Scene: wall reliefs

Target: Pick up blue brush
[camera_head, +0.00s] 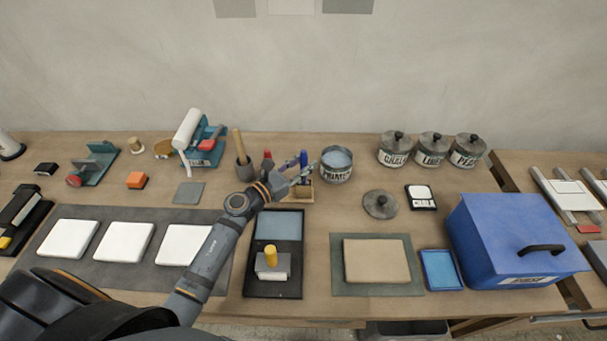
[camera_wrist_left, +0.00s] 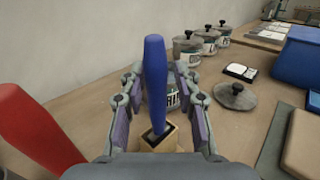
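The blue brush (camera_head: 303,158) stands upright, handle up, in a small wooden holder (camera_head: 304,193) near the back middle of the table. In the left wrist view the blue handle (camera_wrist_left: 155,80) rises between the two fingers of my left gripper (camera_wrist_left: 158,105), with a gap on each side. My left gripper also shows in the head view (camera_head: 291,179), reaching in from the lower left beside the holder. It is open and empty. The brush's lower end is hidden inside the holder (camera_wrist_left: 160,142). My right gripper is not in view.
A red-handled tool (camera_wrist_left: 35,130) stands close to the left of my gripper. A labelled jar (camera_head: 337,164) stands just right of the holder. A grey lid (camera_head: 381,204) and a blue box (camera_head: 515,240) lie farther right. A black-framed pad (camera_head: 278,226) lies in front.

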